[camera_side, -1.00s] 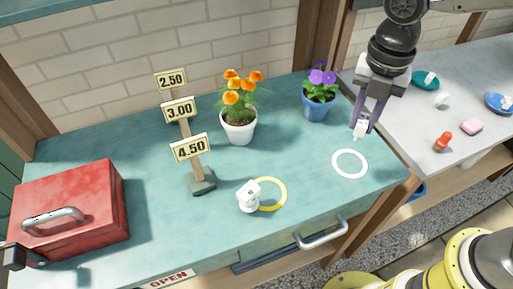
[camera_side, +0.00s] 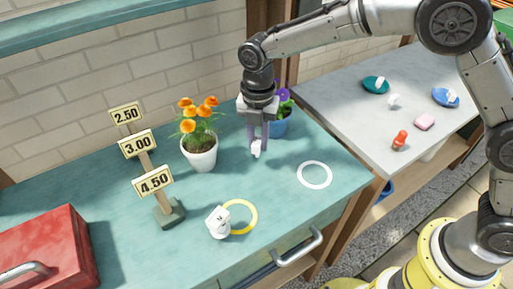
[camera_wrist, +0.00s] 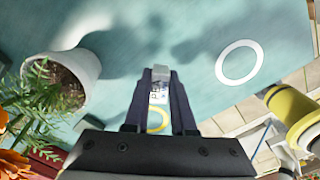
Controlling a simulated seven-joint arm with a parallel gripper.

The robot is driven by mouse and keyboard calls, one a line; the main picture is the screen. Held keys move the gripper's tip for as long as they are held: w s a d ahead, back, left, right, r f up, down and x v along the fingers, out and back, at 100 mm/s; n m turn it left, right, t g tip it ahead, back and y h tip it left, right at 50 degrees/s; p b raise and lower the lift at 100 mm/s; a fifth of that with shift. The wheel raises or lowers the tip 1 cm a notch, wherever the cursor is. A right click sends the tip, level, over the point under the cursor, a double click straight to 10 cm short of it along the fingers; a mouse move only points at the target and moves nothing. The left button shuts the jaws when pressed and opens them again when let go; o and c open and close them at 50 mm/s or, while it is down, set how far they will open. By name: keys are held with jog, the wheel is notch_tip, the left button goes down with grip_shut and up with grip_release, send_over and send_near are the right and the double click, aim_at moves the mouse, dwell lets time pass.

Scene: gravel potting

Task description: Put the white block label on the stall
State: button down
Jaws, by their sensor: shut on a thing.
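My gripper (camera_side: 257,148) is shut on a small white block label (camera_side: 256,153) and holds it above the teal stall top (camera_side: 270,195), in front of the blue pot. In the wrist view the label (camera_wrist: 159,84) sits between the two dark fingers, with dark lettering on its face. On the stall are a white ring (camera_side: 300,179) and a yellow ring (camera_side: 253,225). Another white piece with a dark mark (camera_side: 217,222) stands at the left edge of the yellow ring. The white ring also shows in the wrist view (camera_wrist: 221,62).
A white pot (camera_side: 200,156) of orange flowers stands left of my gripper, a blue pot (camera_side: 281,127) of purple flowers just behind. A price sign post (camera_side: 169,212) and red toolbox (camera_side: 50,250) are further left. A grey side table (camera_side: 345,95) holds small items.

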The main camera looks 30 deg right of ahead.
aim_at(256, 149)
jog(key=shift+w+a+f, duration=0.1)
jog(key=shift+w+f, duration=0.1)
jog(key=shift+f, duration=1.55)
jog(key=shift+f, duration=0.15)
jog(key=c, duration=0.8)
grip_release()
jog(key=shift+o, duration=0.2)
notch_tip(256, 149, up, 12)
jog(key=shift+r, duration=0.2)
